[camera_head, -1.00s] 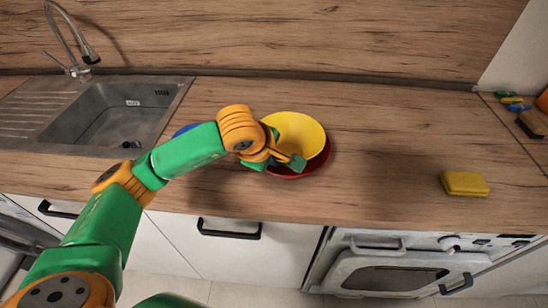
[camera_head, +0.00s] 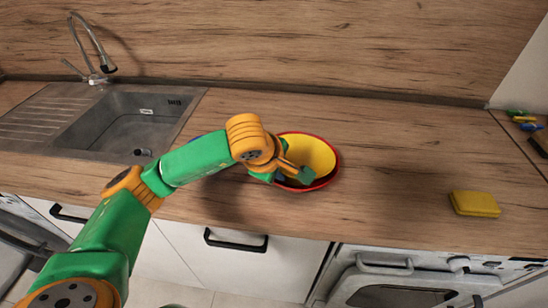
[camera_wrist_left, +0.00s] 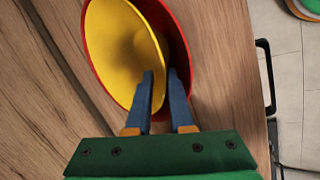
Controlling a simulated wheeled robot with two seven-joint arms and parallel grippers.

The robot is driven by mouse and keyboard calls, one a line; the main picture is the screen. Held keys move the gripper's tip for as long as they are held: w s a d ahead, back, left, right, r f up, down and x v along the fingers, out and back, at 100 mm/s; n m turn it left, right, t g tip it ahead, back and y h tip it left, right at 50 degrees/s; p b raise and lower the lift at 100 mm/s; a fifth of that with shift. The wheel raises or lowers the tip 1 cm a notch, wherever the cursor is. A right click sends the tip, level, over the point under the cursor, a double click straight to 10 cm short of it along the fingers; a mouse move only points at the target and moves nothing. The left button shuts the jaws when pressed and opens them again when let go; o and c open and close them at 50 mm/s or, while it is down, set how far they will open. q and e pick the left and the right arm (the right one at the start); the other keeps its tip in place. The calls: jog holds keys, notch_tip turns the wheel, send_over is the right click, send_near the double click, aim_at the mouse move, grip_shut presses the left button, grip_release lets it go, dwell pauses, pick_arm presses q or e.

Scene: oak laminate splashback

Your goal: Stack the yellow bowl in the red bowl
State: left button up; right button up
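The yellow bowl (camera_head: 312,150) sits tilted within the red bowl (camera_head: 326,184) on the wooden counter. My left gripper (camera_head: 301,177) reaches over the red bowl's near left side. In the left wrist view, one finger lies inside the yellow bowl (camera_wrist_left: 115,45) and the other outside it, over the inner wall of the red bowl (camera_wrist_left: 180,40). The yellow rim runs between the fingers of my left gripper (camera_wrist_left: 160,76), which looks shut on it. The contact between the two bowls' bottoms is hidden. My right gripper is not in view.
A yellow sponge (camera_head: 475,203) lies on the counter to the right. A sink (camera_head: 130,122) with a tap (camera_head: 95,75) is at the left. The counter between bowls and sponge is clear.

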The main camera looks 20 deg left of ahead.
pick_arm(q)
jog(key=v, duration=1.1)
jog(key=shift+b, duration=0.3)
jog(key=shift+a, duration=0.1)
